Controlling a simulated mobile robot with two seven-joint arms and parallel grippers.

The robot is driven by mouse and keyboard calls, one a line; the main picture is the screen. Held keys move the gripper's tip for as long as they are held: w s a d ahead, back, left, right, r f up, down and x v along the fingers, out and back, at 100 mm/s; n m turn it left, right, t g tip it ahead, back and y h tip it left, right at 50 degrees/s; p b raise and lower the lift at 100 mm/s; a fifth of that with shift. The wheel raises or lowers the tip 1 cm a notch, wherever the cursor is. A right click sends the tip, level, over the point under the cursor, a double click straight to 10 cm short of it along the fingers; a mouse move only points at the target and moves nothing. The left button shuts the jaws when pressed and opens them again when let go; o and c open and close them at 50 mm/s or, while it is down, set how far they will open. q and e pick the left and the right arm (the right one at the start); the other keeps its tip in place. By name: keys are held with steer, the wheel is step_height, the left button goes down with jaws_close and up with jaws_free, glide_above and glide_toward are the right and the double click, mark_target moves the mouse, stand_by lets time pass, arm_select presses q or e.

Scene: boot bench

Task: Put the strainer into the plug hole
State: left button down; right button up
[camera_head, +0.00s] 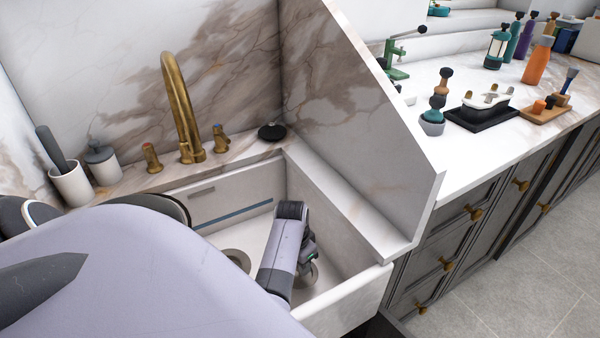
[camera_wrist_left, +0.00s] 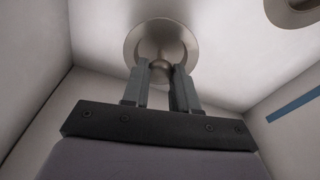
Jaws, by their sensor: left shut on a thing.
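The strainer (camera_wrist_left: 140,38) is a round metal dish with a central knob. In the left wrist view my left gripper (camera_wrist_left: 161,72) is shut on that knob, with the dish beyond the fingertips. In the head view the strainer (camera_head: 310,276) shows in part beside my left gripper (camera_head: 306,264), down inside the sink near its right wall. The plug hole (camera_head: 238,257) is a round metal ring in the sink floor, left of the gripper and partly hidden by my arm. It also shows at the top right of the left wrist view (camera_wrist_left: 290,14). My right gripper is not in view.
The white sink (camera_head: 345,305) has high walls close around my arm. A brass tap (camera_head: 182,105) and a black round object (camera_head: 271,131) stand on the back ledge. A marble partition (camera_head: 360,115) rises on the right. The sink floor between strainer and plug hole looks clear.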

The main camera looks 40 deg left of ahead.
arm_select(q)
step_height(320, 180, up, 5)
steer(key=shift+p, duration=0.35)
steer(key=shift+a+r, duration=0.1)
steer(key=shift+r, duration=0.25)
steer(key=shift+s+a+r+n, duration=0.2)
steer(key=shift+a+n, duration=0.05)
steer(key=shift+n, duration=0.25)
steer(key=s+a+f+n+g+y+p, duration=0.15)
steer(key=s+a+n+p, duration=0.35)
steer(key=s+a+n, duration=0.95)
steer(key=shift+w+a+f+n+b, duration=0.35)
steer(key=shift+w+a+f+b, duration=0.3)
steer(key=shift+f+b, duration=0.8)
steer(key=shift+w+a+f+n+b, duration=0.35)
steer(key=shift+w+a+f+b, duration=0.25)
steer(key=shift+f+b, duration=0.8)
steer(key=shift+w+a+f+n+b, duration=0.45)
steer(key=shift+w+f+b, duration=0.35)
steer(key=shift+f+b, duration=0.65)
steer(key=shift+r, duration=0.2)
